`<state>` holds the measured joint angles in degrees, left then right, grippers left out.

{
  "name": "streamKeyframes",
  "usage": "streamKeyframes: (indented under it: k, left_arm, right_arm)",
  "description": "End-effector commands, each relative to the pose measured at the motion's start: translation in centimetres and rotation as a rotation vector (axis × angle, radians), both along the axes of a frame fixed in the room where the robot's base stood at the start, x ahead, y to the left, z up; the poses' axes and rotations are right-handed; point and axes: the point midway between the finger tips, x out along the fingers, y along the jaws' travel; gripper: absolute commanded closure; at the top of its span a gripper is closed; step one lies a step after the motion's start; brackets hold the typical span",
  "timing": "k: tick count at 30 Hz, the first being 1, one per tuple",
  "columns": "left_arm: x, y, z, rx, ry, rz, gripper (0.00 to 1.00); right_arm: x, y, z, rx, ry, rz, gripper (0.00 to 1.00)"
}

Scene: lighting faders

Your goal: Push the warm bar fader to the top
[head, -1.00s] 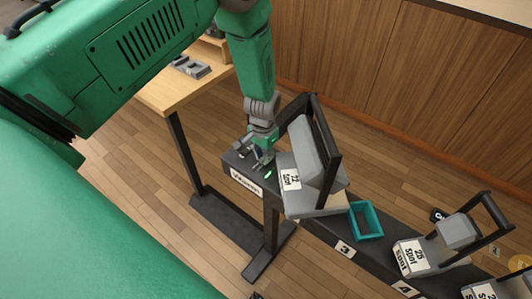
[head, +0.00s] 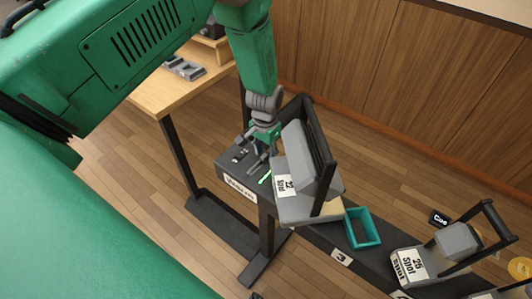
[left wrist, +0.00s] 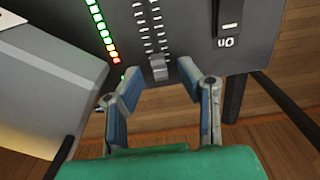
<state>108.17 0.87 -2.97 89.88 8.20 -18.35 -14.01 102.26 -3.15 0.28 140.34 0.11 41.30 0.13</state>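The warm bar fader's dark box (head: 235,163), with a white label that seems to begin "Warm", sits at the left end of a dark rail in the head view. In the left wrist view its grey cap (left wrist: 159,67) is at the lower end of the tick scale, level with the red end of the light meter (left wrist: 107,38). My left gripper (head: 257,152) is over the box. In the left wrist view my left gripper (left wrist: 160,72) has its fingers apart, one on each side of the cap; contact is unclear. My right gripper is not in view.
A grey lamp marked "Spot" (head: 310,170) with a black yoke stands close right of my left gripper. A teal open tray (head: 362,228) and another lamp (head: 415,265) are further along the rail. A switch (left wrist: 229,14) is beside the fader. A wooden table (head: 165,95) stands behind.

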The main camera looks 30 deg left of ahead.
Motion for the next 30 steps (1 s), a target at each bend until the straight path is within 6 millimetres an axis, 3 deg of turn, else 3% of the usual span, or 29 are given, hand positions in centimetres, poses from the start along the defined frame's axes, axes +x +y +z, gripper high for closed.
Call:
streamKeyframes:
  k: [15, 21, 30]
  left_arm:
    - [0.3, 0.0, 9.7, 0.000, -0.002, 0.000, 0.68]
    - [0.3, 0.0, 11.0, 0.000, 0.002, 0.000, 0.68]
    - [0.3, 0.0, 11.1, 0.000, 0.002, 0.000, 0.68]
  right_arm:
    - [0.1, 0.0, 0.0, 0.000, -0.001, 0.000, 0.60]
    - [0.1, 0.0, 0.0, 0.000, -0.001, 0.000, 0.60]
    - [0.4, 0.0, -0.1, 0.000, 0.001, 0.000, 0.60]
